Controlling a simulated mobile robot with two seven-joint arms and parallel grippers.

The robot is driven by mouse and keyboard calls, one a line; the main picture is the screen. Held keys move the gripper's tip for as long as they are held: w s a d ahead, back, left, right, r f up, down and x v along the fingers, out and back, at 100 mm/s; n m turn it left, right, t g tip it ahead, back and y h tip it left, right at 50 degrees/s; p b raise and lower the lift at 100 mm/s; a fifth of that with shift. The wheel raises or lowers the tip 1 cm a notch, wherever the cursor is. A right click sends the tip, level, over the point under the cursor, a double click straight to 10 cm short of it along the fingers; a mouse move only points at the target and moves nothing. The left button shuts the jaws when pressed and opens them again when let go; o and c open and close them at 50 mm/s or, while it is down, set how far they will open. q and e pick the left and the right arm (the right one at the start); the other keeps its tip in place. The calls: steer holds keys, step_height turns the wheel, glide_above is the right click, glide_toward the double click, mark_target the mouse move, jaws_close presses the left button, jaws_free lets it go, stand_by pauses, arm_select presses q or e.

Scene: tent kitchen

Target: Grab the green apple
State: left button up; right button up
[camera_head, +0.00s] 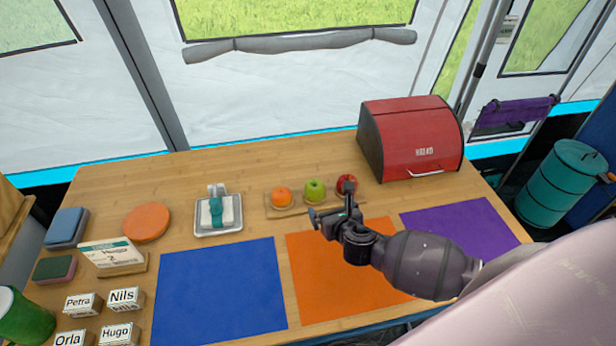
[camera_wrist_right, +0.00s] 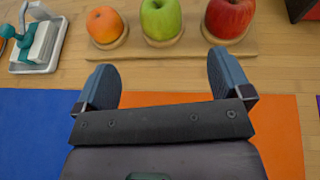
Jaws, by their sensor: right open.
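The green apple (camera_head: 315,189) sits upright in the middle of a wooden holder (camera_head: 279,213), between an orange (camera_head: 282,197) and a red apple (camera_head: 348,183). In the right wrist view the green apple (camera_wrist_right: 161,18) is ahead of my gripper, about midway between its fingers and beyond their tips. My right gripper (camera_head: 331,203) is open and empty, above the table in front of the holder. It also shows in the right wrist view (camera_wrist_right: 163,75). In the head view it partly covers the holder's right side near the red apple. My left gripper is not in view.
A red bread box (camera_head: 412,138) stands at the back right. Blue (camera_head: 220,295), orange (camera_head: 312,270) and purple (camera_head: 460,228) mats lie along the front. A metal dish (camera_head: 219,229) stands left of the holder. Name blocks (camera_head: 83,303) are at the left.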

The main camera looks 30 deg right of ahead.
mark_target(318, 193)
steer(key=shift+w, duration=0.3)
steer(key=b+x, duration=0.1)
steer(key=x, duration=0.4)
steer(key=shift+s, duration=0.1)
steer(key=shift+w+d+f, duration=0.15)
steer(key=shift+w+f, duration=0.1)
steer(key=shift+w, duration=0.4)
steer(key=b+x, duration=0.1)
steer(key=x, duration=0.3)
steer(key=shift+f, duration=0.15)
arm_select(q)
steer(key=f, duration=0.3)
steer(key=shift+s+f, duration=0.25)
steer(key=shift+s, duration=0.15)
arm_select(e)
steer(key=shift+w, duration=0.2)
steer(key=shift+c, duration=0.3)
